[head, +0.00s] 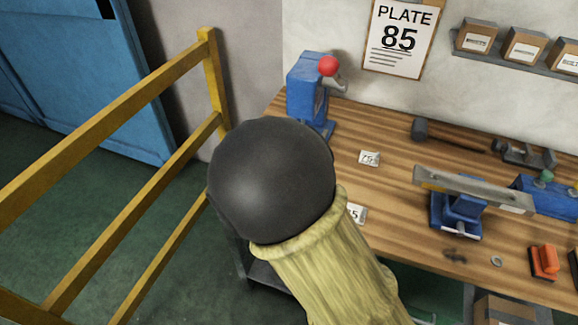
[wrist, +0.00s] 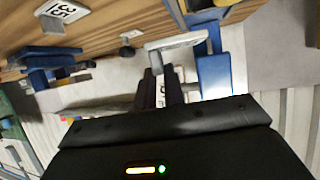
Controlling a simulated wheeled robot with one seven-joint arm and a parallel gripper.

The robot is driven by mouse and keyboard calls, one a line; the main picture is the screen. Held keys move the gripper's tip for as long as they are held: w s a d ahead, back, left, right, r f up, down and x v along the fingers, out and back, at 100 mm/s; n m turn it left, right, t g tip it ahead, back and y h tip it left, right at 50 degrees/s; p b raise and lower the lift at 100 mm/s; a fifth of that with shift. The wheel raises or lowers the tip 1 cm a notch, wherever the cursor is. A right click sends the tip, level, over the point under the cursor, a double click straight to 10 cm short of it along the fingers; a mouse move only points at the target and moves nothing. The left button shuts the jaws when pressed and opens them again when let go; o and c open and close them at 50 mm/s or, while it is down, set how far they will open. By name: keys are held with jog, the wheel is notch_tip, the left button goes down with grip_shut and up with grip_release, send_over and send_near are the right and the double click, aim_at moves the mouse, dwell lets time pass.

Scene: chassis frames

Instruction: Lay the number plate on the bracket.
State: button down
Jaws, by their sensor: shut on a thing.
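In the wrist view my gripper (wrist: 164,72) has its dark fingers close together, with a pale plate-like thing (wrist: 176,41) at the fingertips. It looks like a number plate seen nearly edge-on; its number cannot be read. In the head view my arm hides the gripper. A small white plate (head: 369,158) lies on the bench. Another plate (head: 356,213), partly hidden by my arm, ends in 5; a plate that seems to read 35 (wrist: 64,10) shows in the wrist view. I cannot tell for sure which part is the bracket.
A wall sign (head: 399,38) reads PLATE 85. On the wooden bench (head: 400,195) stand a blue tool with a red knob (head: 308,90), a blue vice (head: 457,215) under a long grey bar (head: 450,183), and an orange block (head: 544,261). A yellow railing (head: 110,85) is at left.

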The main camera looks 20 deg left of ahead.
jog(key=w+a+r+n+y, duration=0.1)
jog(key=w+a+r, duration=0.1)
jog(key=w, duration=0.2)
jog(key=w+a+r+n+y+p, duration=0.1)
jog(key=w+a, duration=0.2)
jog(key=w, duration=0.1)
jog(key=shift+w+a+r+y, duration=0.15)
jog(key=shift+w+r+y, duration=0.05)
jog(key=shift+r+y, duration=0.2)
jog(key=shift+f+b, duration=0.65)
jog(key=shift+f, duration=2.55)
jog(key=shift+f, duration=0.1)
jog(key=shift+f+b, duration=0.3)
jog(key=shift+f, duration=1.45)
